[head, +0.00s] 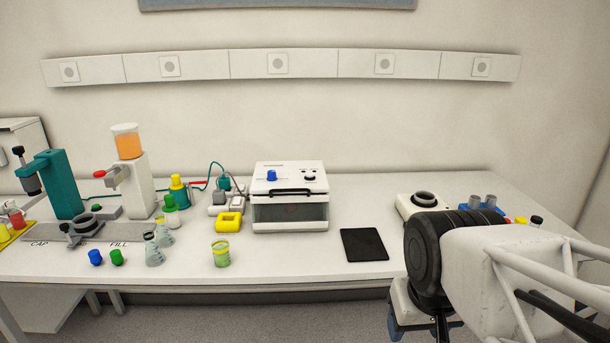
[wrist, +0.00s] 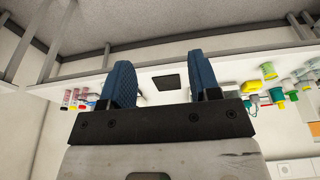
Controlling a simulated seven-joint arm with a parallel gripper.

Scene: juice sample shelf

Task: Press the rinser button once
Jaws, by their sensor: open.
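A low white unit with a dark round ring on top (head: 423,200) stands at the right of the bench. It looks like the rinser, but I cannot be sure, and I cannot make out a button on it. My arm covers part of the bench just right of it. My gripper (wrist: 160,78) is open and empty, with its two blue ridged fingers apart in the wrist view. In the head view it hangs at the bench's front edge, partly behind my arm, apart from the unit.
A black mat (head: 364,245) lies left of my gripper. A white box with a dark window (head: 290,213) stands behind it. Beakers, a filler (head: 133,175) and a teal press (head: 62,185) fill the left.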

